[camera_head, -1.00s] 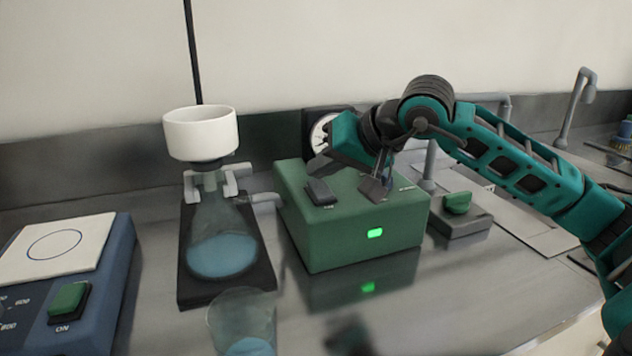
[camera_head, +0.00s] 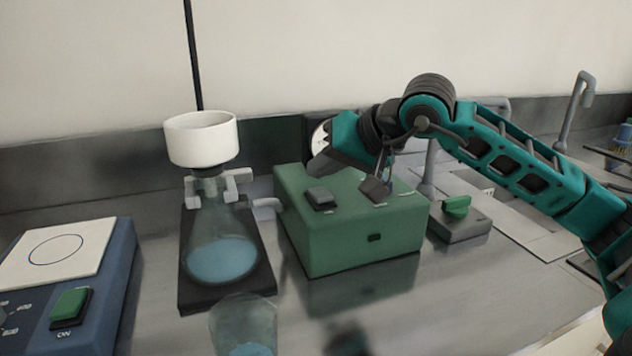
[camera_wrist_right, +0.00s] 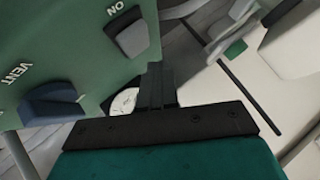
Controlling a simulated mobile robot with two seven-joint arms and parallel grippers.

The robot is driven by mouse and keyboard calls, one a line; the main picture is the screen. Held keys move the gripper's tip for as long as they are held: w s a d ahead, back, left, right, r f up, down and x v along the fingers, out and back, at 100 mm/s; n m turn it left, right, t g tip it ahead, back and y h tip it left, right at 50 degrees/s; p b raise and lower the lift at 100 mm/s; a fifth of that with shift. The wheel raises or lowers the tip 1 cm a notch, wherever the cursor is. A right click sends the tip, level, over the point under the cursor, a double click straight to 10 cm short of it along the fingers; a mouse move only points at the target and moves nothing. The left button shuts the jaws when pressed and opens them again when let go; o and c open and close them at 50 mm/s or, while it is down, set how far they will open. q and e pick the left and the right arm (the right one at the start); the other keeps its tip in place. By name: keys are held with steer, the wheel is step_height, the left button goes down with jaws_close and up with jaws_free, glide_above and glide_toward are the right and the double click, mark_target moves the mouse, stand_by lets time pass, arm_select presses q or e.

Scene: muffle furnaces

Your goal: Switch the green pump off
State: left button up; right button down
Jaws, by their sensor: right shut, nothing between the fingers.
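The green pump (camera_head: 355,240) is a green box on the bench, with two dark switches on its top. The left one (camera_head: 321,198) is the switch marked ON in the right wrist view (camera_wrist_right: 132,38); the other (camera_head: 375,188) is marked VENT there (camera_wrist_right: 50,105). The small indicator window (camera_head: 375,238) on the pump's front is dark. My right gripper (camera_head: 318,168) is shut and empty over the back of the pump top. In the right wrist view its fingertips (camera_wrist_right: 155,80) are close to the ON switch; I cannot tell whether they touch it. My left gripper is out of view.
A flask (camera_head: 220,250) with blue liquid and a white funnel (camera_head: 202,140) stands left of the pump. A beaker (camera_head: 243,325) is in front. A blue hotplate (camera_head: 110,300) is at the left. A green-knobbed valve (camera_head: 457,207) is right of the pump.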

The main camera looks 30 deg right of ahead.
mark_target(324, 192)
steer(key=shift+r, duration=0.1)
steer(key=shift+s+a+r+p, duration=0.1)
steer(key=shift+s+r+p, duration=0.1)
steer(key=shift+r+p, duration=0.9)
steer(key=shift+s+r+p, duration=0.15)
steer(key=shift+r+p, duration=0.55)
steer(key=shift+r, duration=0.65)
